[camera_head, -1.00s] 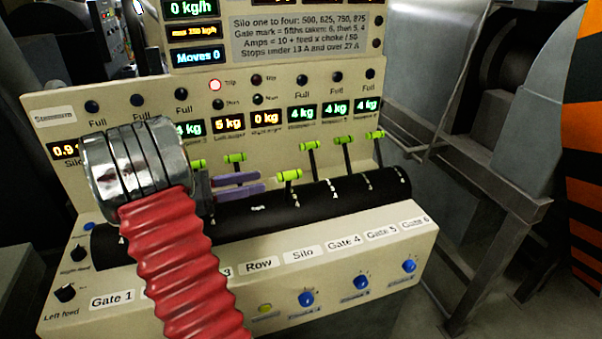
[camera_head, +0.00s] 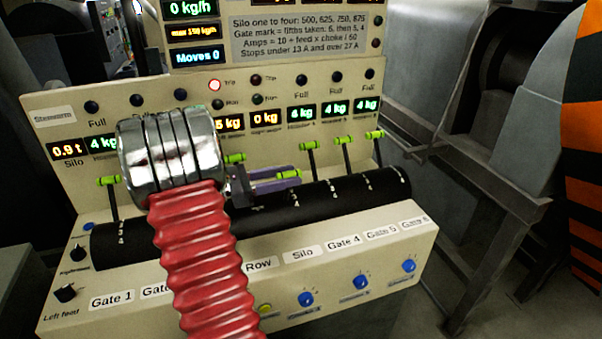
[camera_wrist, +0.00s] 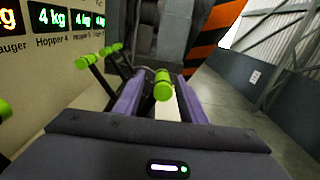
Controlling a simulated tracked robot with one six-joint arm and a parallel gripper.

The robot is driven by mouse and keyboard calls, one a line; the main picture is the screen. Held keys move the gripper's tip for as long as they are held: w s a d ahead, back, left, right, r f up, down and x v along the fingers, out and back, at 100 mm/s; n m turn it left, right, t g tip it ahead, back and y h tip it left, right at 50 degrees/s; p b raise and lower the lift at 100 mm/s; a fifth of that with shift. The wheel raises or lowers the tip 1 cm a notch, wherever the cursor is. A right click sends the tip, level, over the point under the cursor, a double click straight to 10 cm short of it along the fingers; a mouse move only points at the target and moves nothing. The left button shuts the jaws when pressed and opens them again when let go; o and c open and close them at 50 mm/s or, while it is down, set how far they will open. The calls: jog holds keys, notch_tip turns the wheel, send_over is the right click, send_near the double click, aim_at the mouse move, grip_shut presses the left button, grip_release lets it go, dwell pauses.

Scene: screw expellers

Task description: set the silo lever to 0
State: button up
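The silo lever has a lime-green knob (camera_head: 287,174) and stands on the black drum above the Silo label (camera_head: 303,254). My gripper (camera_head: 275,180) has two purple fingers and reaches in from the left, with the knob between the fingers near their tips. In the wrist view the knob (camera_wrist: 162,86) stands between the open fingers (camera_wrist: 161,104), with a visible gap beside it. The fingers do not look closed on it. The lower stalk and the silo's scale mark are partly hidden by the fingers.
The gate 4 lever (camera_head: 309,146) stands close on the right, with the gate 5 lever (camera_head: 344,141) and gate 6 lever (camera_head: 375,135) beyond. Another green-knobbed lever (camera_head: 235,158) is just behind my wrist. The gate 1 lever (camera_head: 108,181) is far left.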

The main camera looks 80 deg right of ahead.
aim_at(301, 173)
jog(key=shift+x, duration=2.2)
grip_shut()
jog(key=shift+w, duration=0.1)
